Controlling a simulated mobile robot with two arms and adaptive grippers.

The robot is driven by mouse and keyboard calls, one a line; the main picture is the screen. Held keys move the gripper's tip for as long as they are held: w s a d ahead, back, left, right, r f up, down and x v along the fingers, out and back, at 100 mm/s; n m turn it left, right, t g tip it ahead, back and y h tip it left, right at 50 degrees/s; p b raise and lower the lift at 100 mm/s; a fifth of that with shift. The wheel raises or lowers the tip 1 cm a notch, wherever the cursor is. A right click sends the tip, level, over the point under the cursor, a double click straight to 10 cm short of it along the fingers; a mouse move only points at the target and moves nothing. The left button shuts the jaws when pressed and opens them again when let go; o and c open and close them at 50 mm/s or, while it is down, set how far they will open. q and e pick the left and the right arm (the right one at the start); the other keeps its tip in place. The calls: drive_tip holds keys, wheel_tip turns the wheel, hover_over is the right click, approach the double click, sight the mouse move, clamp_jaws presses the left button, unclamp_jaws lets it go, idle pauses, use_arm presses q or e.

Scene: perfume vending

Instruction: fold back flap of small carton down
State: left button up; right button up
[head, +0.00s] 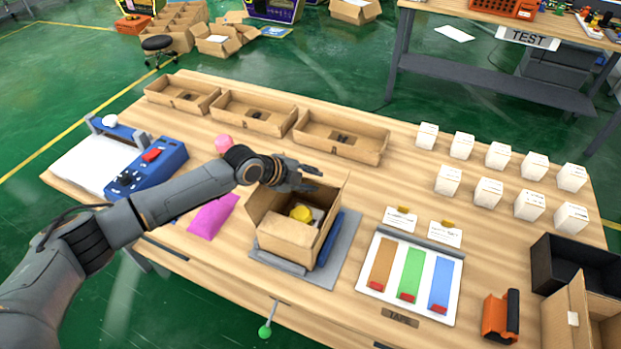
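The small carton (286,240) stands open on a grey mat (345,262) near the middle front of the table. A yellow item (301,213) shows inside it. Its back flap (327,192) stands up at the far side, partly hidden by my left gripper. My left gripper (318,179) is above the back left edge of the carton, fingers pointing right, near the back flap. A gap shows between its fingers, and nothing is seen held. I cannot tell whether it touches the flap. My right gripper is not in view.
Three shallow cardboard trays (340,153) line the back. A blue device (150,168) and a pink sheet (212,214) lie left. Right are a board with coloured strips (412,270), several white boxes (488,192), an orange tool (499,318) and a black bin (565,262).

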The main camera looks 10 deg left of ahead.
use_arm(q)
drive_tip(key=shift+c, duration=0.2)
clamp_jaws()
drive_tip(key=shift+f+b, duration=0.3)
drive_tip(key=shift+b, duration=0.1)
drive_tip(key=shift+s+a+t+h+b, duration=0.1)
drive_tip(key=shift+s+t+h+b, duration=0.15)
drive_tip(key=shift+t+b, duration=0.35)
drive_tip(key=shift+o, duration=0.2)
unclamp_jaws()
drive_tip(key=shift+r, duration=0.1)
